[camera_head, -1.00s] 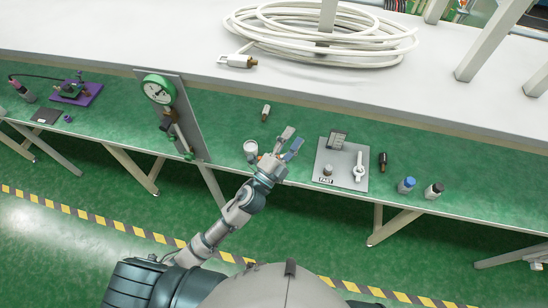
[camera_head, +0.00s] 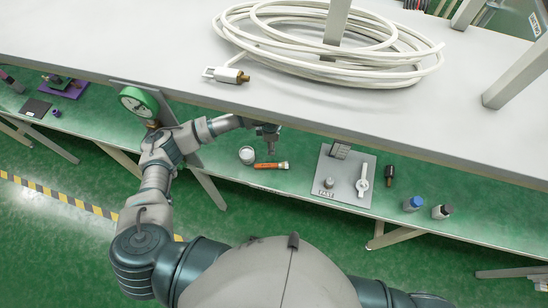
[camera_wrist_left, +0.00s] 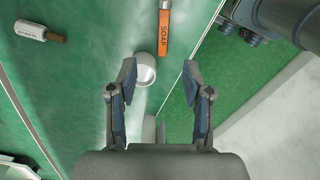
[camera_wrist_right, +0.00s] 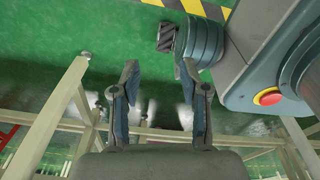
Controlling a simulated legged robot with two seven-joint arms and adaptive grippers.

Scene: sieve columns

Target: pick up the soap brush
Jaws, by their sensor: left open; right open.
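The soap brush (camera_head: 271,166) lies on the green bench just right of a small white cup. My left gripper (camera_head: 268,131) is over the bench behind the brush in the head view. In the left wrist view the left gripper (camera_wrist_left: 160,75) is open and empty, with the handle beyond its fingertips. My right gripper (camera_wrist_right: 158,70) is open and empty over the floor, away from the bench.
The white cup (camera_wrist_left: 145,69) sits close to the brush, beyond the left fingers. A bottle with a brown tip (camera_wrist_left: 30,30) lies farther off. A grey plate with a lever (camera_head: 330,192) is right of the brush. A white shelf (camera_head: 180,60) with coiled hose overhangs the bench.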

